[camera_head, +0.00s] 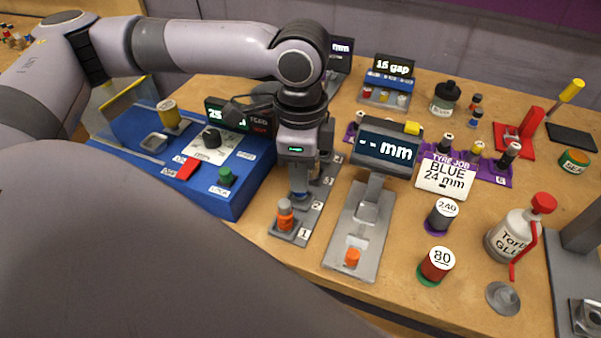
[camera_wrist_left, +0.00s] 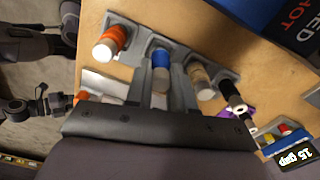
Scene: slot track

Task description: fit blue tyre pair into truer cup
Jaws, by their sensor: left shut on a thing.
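My left gripper (camera_head: 299,193) points down over a grey numbered slot rack and is shut on the blue tyre pair (camera_head: 300,203). In the left wrist view the blue tyre pair (camera_wrist_left: 161,68) stands upright between the fingers, in line with its rack slot; whether it is still seated cannot be told. An orange piece (camera_head: 286,215) stands in slot 1, beside the gripper. The blue machine (camera_head: 238,200) at the left has a grey cup-like holder (camera_head: 153,143) on top; I cannot read a label naming it the truer cup. My right gripper is not in view.
A "BLUE 24 mm" card (camera_head: 446,177), grit cylinders and a glue bottle (camera_head: 514,237) stand farther right.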

